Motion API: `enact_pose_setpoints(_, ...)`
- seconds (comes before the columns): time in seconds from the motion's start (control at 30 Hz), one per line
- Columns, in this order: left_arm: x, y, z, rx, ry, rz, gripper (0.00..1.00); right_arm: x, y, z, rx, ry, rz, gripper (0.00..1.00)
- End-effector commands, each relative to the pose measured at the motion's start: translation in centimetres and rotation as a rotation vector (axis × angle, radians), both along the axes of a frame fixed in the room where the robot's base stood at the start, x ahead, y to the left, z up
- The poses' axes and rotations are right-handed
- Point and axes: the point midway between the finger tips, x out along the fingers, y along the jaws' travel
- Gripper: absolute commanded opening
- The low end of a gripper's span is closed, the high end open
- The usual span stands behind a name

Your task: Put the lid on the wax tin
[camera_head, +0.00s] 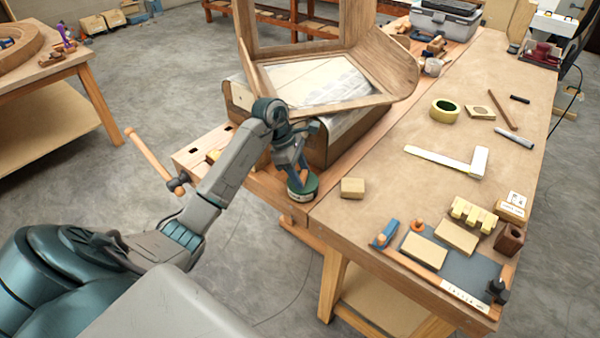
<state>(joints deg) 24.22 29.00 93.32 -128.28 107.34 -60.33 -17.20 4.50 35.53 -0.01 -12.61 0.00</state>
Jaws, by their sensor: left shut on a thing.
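The round green wax tin (303,193) with a pale label stands near the left edge of the workbench, just in front of the bent wooden piece. My left gripper (299,178) points down at its top and is shut on the green lid (312,181). The lid is right over the tin; I cannot tell whether it touches or is a little above it. The fingers hide part of the lid and tin. My right gripper is not in view.
The large bent wood form (345,135) stands close behind my left gripper. A small wooden block (352,188) lies just right of the tin. A tool tray (470,268) with blocks sits at the front right.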

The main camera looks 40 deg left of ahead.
Motion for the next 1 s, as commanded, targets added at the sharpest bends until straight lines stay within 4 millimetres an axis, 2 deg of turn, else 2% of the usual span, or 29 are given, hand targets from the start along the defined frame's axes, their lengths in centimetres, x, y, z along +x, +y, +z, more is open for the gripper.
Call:
enact_pose_setpoints(0.17, 0.01, 0.01, 0.04, 0.000, 0.000, 0.000, 0.28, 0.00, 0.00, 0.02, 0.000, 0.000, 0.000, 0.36)
enact_pose_setpoints(0.2, 0.01, 0.01, 0.04, 0.000, 0.000, 0.000, 0.52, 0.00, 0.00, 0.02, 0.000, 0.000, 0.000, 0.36)
enact_pose_setpoints(0.3, 0.01, 0.01, 0.04, 0.000, 0.000, 0.000, 0.71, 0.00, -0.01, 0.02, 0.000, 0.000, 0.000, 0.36)
enact_pose_setpoints(0.33, 0.01, 0.01, 0.04, 0.000, 0.000, 0.000, 0.75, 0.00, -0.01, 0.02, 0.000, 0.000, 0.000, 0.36)
enact_pose_setpoints(0.53, 0.01, 0.01, 0.03, 0.000, 0.000, 0.000, 0.75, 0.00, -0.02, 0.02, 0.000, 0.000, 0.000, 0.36)
enact_pose_setpoints(0.63, 0.00, 0.00, 0.02, 0.000, 0.000, 0.000, 0.94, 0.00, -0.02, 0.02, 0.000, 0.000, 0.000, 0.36)
enact_pose_setpoints(1.0, 0.01, 0.00, 0.31, 0.000, 0.000, 0.000, 0.94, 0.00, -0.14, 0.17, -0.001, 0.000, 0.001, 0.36)
